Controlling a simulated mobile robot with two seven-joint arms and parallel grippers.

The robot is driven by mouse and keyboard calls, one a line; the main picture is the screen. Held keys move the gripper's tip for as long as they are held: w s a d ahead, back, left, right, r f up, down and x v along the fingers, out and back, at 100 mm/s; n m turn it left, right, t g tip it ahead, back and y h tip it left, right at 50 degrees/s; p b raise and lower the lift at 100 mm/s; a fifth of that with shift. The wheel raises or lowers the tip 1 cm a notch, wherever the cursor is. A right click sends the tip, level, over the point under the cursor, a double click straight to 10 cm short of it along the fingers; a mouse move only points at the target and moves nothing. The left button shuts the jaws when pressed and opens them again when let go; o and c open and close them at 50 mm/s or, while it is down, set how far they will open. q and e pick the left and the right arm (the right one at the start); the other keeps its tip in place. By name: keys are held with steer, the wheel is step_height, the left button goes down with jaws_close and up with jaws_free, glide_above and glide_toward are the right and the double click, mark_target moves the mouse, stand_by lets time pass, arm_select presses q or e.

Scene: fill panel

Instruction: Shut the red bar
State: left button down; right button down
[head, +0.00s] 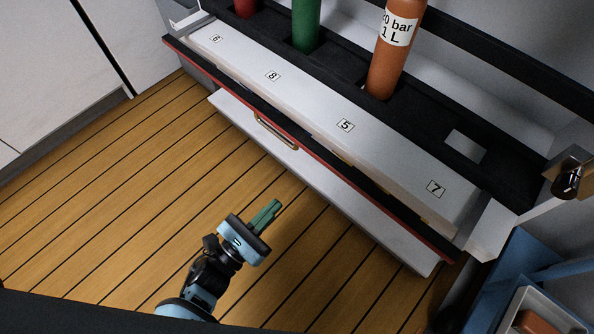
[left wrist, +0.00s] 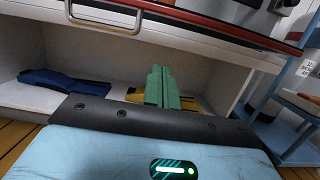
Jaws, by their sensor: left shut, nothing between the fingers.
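The red bar (head: 400,222) is a long thin red-and-black bar along the front of the white panel. It lies low, in front of the numbered ledge, and slants from upper left to lower right in the head view. It also crosses the top of the left wrist view (left wrist: 240,30). My left gripper (head: 272,207) has green fingers and is shut and empty. It is over the wooden floor in front of the panel, apart from the bar. Its fingers also show in the left wrist view (left wrist: 161,85), below the bar. My right gripper is not in view.
A metal handle (head: 275,132) sits on the white front below the bar. Orange (head: 390,60), green (head: 306,25) and red (head: 245,7) cylinders stand in the rack. A dark knob (head: 568,183) is at right. A blue cart (head: 525,257) stands lower right. The floor at left is clear.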

arm_select(q)
steer(key=w+d+r, duration=0.6)
steer(key=w, duration=0.1)
steer(key=shift+w, duration=0.35)
stand_by(0.4)
steer(key=shift+r, duration=0.15)
